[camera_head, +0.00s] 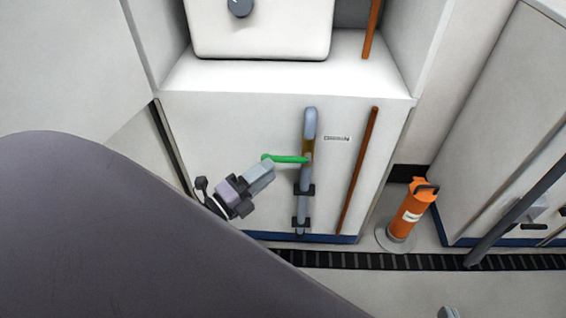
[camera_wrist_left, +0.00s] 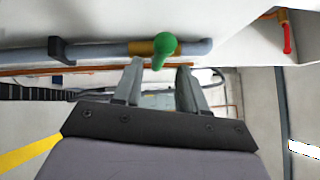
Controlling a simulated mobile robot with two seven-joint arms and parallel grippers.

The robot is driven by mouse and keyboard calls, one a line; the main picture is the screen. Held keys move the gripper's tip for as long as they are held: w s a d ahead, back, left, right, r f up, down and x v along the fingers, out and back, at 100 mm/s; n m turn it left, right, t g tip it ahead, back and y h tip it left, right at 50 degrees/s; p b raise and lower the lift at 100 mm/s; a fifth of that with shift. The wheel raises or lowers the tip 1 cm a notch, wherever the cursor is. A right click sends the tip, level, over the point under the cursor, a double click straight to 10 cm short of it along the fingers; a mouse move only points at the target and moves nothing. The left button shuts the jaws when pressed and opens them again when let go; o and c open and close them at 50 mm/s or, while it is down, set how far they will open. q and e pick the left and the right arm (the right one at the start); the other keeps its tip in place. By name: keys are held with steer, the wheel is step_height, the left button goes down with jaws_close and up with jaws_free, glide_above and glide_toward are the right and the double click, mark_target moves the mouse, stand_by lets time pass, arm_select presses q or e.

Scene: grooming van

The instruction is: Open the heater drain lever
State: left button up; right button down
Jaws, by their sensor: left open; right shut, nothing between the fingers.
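The green drain lever (camera_head: 285,159) sticks out sideways to the left from the brass valve (camera_head: 307,150) on a vertical grey pipe (camera_head: 305,208) on the cabinet front. My left gripper (camera_head: 263,170) is just below the lever's left end in the head view. In the left wrist view the green lever (camera_wrist_left: 163,48) shows end-on, beyond and between the tips of the open fingers (camera_wrist_left: 158,72). Contact with the lever cannot be told. In the head view a small grey tip (camera_head: 448,313) at the bottom edge may be my right gripper; its fingers are not clear.
A white heater box (camera_head: 262,30) sits on the shelf above. A copper pipe (camera_head: 358,172) runs right of the grey pipe. An orange cylinder (camera_head: 411,210) stands on the floor to the right, near another cabinet (camera_head: 505,120). A "DRAIN" label (camera_head: 337,138) is beside the valve.

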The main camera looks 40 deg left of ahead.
mark_target(283, 157)
arm_select(q)
steer(key=shift+b+x, duration=0.45)
steer(key=shift+x, duration=2.5)
jaws_close()
